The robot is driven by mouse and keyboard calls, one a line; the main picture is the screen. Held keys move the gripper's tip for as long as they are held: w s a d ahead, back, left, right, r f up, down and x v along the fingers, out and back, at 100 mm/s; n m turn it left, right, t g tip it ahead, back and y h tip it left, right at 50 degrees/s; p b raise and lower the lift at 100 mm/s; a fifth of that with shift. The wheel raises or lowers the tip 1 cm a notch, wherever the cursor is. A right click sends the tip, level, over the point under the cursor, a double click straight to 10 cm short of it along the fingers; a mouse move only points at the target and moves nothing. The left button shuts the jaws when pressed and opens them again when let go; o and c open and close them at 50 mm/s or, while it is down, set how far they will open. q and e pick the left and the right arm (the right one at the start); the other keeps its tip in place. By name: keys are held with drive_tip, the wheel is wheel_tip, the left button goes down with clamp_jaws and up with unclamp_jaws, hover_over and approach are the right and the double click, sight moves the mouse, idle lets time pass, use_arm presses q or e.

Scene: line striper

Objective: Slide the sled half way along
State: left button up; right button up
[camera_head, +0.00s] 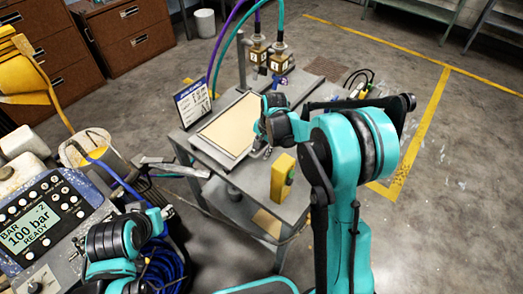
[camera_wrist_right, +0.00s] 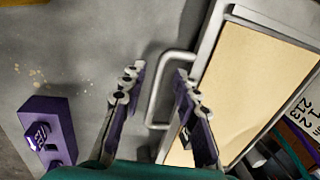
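A cream panel in a metal frame (camera_head: 228,130) lies on the grey cart; it also shows in the right wrist view (camera_wrist_right: 255,85). A bent metal handle (camera_wrist_right: 158,95) stands out from the frame's near side; I cannot tell for certain which part is the sled. My right gripper (camera_wrist_right: 157,78) is open, with its fingers apart on either side of the handle and no clear contact. In the head view its wrist is over the cart's right side and mostly hides the fingers. My left gripper (camera_head: 165,212) is low at the left, its fingers unclear.
A yellow box (camera_head: 283,177) is fixed at the cart's front right. A sign (camera_head: 193,102) stands at the panel's left. Purple and teal hoses (camera_head: 240,40) rise behind. A control panel (camera_head: 40,235) is at the lower left. Open floor lies right.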

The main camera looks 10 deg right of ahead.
clamp_jaws()
drive_tip(key=w+d, duration=0.3)
drive_tip(key=d, duration=0.1)
drive_tip(key=w+d, duration=0.3)
drive_tip(key=d, duration=0.1)
drive_tip(key=w+d+p, duration=0.1)
drive_tip(key=w+d, duration=0.2)
drive_tip(key=d, duration=0.1)
drive_tip(key=shift+w+d, duration=0.3)
drive_tip(key=shift+w, duration=0.1)
unclamp_jaws()
